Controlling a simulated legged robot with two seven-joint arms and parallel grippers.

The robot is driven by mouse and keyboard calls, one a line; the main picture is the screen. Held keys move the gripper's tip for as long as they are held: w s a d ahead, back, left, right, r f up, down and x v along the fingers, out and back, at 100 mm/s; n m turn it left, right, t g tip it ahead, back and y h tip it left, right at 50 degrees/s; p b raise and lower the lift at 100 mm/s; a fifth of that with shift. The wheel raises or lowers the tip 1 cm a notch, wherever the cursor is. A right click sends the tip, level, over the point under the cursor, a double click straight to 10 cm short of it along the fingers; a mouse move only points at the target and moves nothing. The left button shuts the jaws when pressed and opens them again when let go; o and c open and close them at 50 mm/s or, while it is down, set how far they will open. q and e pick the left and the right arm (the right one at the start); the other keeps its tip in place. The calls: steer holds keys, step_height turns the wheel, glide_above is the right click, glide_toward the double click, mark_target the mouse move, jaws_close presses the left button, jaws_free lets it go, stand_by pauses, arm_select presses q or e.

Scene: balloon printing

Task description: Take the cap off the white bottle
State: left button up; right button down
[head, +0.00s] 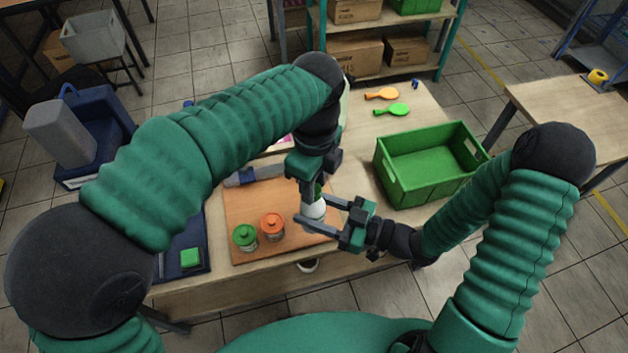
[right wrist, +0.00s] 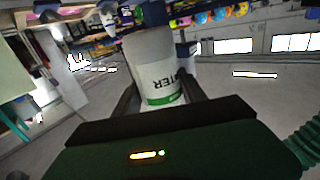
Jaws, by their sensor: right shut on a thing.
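The white bottle (head: 315,211) stands at the right part of the wooden board, with a green part (head: 318,188) showing at its top. My right gripper (head: 318,213) comes in from the right, its fingers on either side of the bottle's body and shut on it. In the right wrist view the bottle (right wrist: 155,60) stands between the two fingers (right wrist: 158,95), with dark lettering and a green band. My left gripper (head: 309,184) points down at the bottle's top. It partly hides the cap, and I cannot tell whether its fingers touch it.
A green jar (head: 244,238) and an orange jar (head: 272,226) stand left of the bottle on the board (head: 235,210). A green crate (head: 385,175) is at the right. A blue mat with a green block (head: 191,258) is at left.

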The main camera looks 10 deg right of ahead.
arm_select(q)
jaws_close()
steer(key=n, duration=0.6)
steer(key=shift+d+r+n, duration=0.1)
steer(key=shift+d+n, duration=0.05)
steer(key=shift+n, duration=0.15)
steer(key=o, duration=0.7)
jaws_free()
steer(key=shift+o, duration=0.2)
